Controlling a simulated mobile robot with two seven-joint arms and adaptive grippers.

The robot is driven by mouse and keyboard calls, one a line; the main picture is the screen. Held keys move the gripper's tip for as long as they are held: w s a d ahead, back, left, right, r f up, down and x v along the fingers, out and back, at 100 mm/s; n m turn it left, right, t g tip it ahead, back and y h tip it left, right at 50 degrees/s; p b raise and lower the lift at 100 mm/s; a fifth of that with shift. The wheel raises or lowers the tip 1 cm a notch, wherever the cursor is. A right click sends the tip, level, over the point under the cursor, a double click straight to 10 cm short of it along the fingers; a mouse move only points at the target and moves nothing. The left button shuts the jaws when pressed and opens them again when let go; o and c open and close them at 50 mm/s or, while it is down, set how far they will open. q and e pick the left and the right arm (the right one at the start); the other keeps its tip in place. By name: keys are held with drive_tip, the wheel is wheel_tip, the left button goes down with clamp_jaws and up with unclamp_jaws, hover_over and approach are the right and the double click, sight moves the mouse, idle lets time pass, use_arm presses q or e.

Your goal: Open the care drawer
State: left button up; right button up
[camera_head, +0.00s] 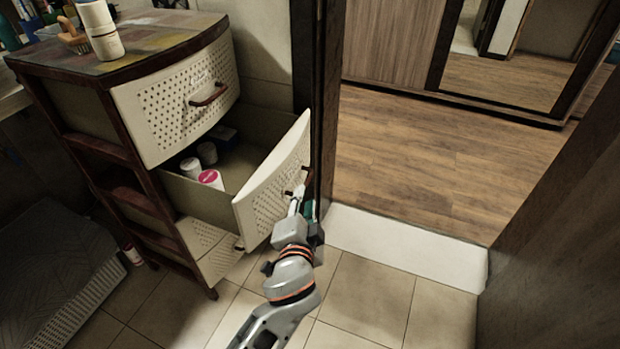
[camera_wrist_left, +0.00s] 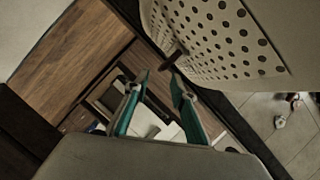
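The cream perforated middle drawer (camera_head: 272,187) of the cabinet stands pulled well out, with its inside showing. Its dark brown handle (camera_head: 306,176) is on the front face. My left gripper (camera_head: 300,197) is at this handle, in front of the drawer face. In the left wrist view, the gripper's teal fingers (camera_wrist_left: 159,76) are apart, with a gap between the tips. The handle (camera_wrist_left: 172,58) shows just beyond the right-hand fingertip; I cannot tell whether they touch. The perforated drawer front (camera_wrist_left: 220,35) is close above. My right gripper is not in view.
The top drawer (camera_head: 180,105) is shut, and a lower drawer (camera_head: 210,250) is below. White containers (camera_head: 190,167) and a pink-topped tub (camera_head: 211,178) are in the open drawer. A dark door frame (camera_head: 327,100) stands close beside the drawer front. Tiled floor (camera_head: 370,295) is clear in front.

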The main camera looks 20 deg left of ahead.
sight(306, 184)
use_arm(q)
drive_tip(key=shift+w+a, duration=0.1)
drive_tip(key=shift+w, duration=0.3)
drive_tip(key=b+x, duration=0.1)
drive_tip(key=x, duration=0.4)
drive_tip(key=shift+w+a+f, duration=0.1)
drive_tip(key=shift+w+f, duration=0.05)
drive_tip(key=shift+w+a, duration=0.1)
drive_tip(key=shift+w, duration=0.25)
drive_tip(key=shift+w+a+b, duration=0.1)
drive_tip(key=shift+w+b, duration=0.2)
drive_tip(key=shift+w, duration=0.05)
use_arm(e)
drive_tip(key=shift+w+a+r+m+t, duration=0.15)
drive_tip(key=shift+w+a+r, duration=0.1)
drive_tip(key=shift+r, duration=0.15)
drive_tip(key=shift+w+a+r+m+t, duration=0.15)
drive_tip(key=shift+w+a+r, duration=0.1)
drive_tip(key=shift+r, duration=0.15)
use_arm(q)
drive_tip(key=shift+c, duration=0.4)
clamp_jaws()
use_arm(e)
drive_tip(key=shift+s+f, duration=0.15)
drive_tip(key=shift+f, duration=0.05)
